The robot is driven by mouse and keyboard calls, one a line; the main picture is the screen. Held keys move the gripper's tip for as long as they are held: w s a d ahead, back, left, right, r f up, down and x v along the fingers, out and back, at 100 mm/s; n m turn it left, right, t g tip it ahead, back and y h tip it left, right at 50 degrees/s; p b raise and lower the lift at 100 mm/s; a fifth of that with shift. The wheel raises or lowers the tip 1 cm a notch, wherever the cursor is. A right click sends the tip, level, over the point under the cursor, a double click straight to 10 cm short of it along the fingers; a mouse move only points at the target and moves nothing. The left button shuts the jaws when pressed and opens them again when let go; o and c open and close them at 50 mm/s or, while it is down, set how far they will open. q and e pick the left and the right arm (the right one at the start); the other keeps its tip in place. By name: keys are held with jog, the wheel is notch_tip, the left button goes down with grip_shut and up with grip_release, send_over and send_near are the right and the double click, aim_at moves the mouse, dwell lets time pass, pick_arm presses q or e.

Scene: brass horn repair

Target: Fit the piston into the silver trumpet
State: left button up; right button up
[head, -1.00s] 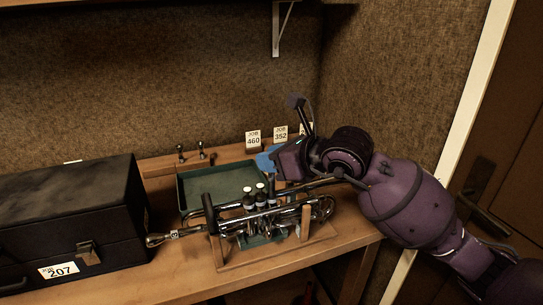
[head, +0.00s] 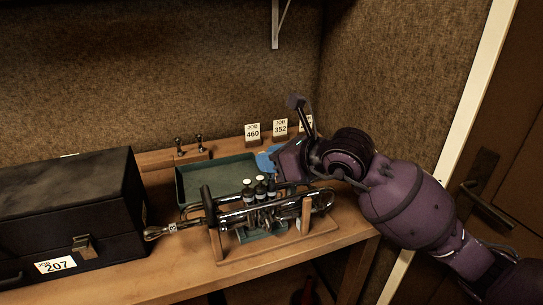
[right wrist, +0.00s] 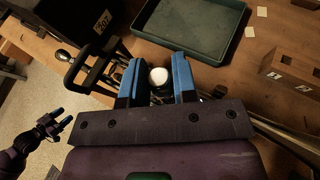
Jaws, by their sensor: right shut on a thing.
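My left gripper (right wrist: 55,121) is open and empty, away from the bench.
A green tray (head: 181,187) lies behind the trumpet. A black case (head: 70,190) labelled 207 stands at the left. A wooden rack with small parts (head: 199,142) and job tags (head: 252,132) lines the back. The wall and door close off the right.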

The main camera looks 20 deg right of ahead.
pick_arm(q)
jog(key=shift+s+f+b, duration=0.25)
jog(key=shift+f+b, duration=0.15)
jog(key=shift+f, duration=0.25)
pick_arm(e)
jog(key=shift+f, duration=0.95)
pick_arm(q)
jog(key=shift+w+r, duration=0.1)
jog(key=shift+r, duration=0.1)
pick_arm(e)
jog(key=shift+r, duration=0.2)
pick_arm(q)
jog(key=shift+t, duration=0.3)
jog(key=shift+w+r+p, duration=0.25)
jog(key=shift+r+p, duration=0.35)
jog(key=shift+r, duration=0.2)
jog(key=shift+w+r+p, duration=0.25)
jog(key=shift+r+p, duration=0.3)
jog(key=shift+r, duration=0.25)
jog(key=shift+w+r+p, duration=0.25)
jog(key=shift+r+p, duration=0.35)
jog(key=shift+r, duration=0.2)
pick_arm(e)
jog(key=shift+r, duration=2.9)
pick_arm(q)
jog(key=shift+w+r, duration=0.1)
jog(key=shift+r, duration=0.15)
